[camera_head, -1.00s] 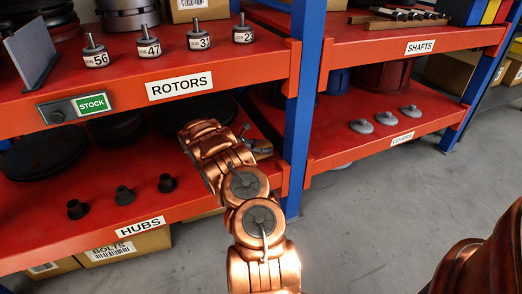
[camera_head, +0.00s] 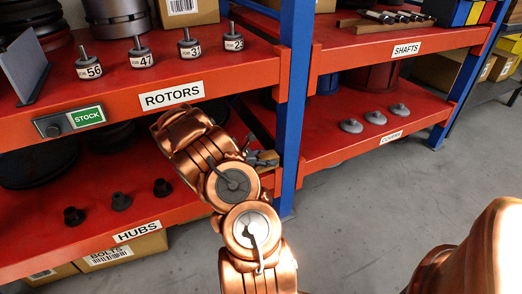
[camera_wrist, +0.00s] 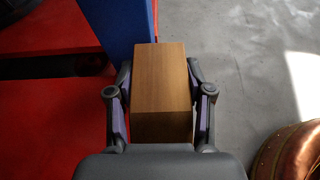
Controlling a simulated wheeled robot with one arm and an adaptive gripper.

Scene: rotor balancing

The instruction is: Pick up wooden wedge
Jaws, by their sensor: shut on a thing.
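The wooden wedge (camera_wrist: 162,115) is a brown block with a flat rectangular top in the wrist view. It sits between the two dark fingers of my gripper (camera_wrist: 160,78), which press on its left and right sides. In the head view, my gripper (camera_head: 262,158) shows small beyond my copper arm, at the blue post. The wedge is mostly hidden there, so its taper cannot be made out.
A blue shelf post (camera_head: 292,110) stands right beside my gripper; it also shows directly beyond the wedge in the wrist view (camera_wrist: 128,30). Red shelves carry rotors (camera_head: 138,53), hubs (camera_head: 120,201) and covers (camera_head: 375,118). Grey floor at right is open.

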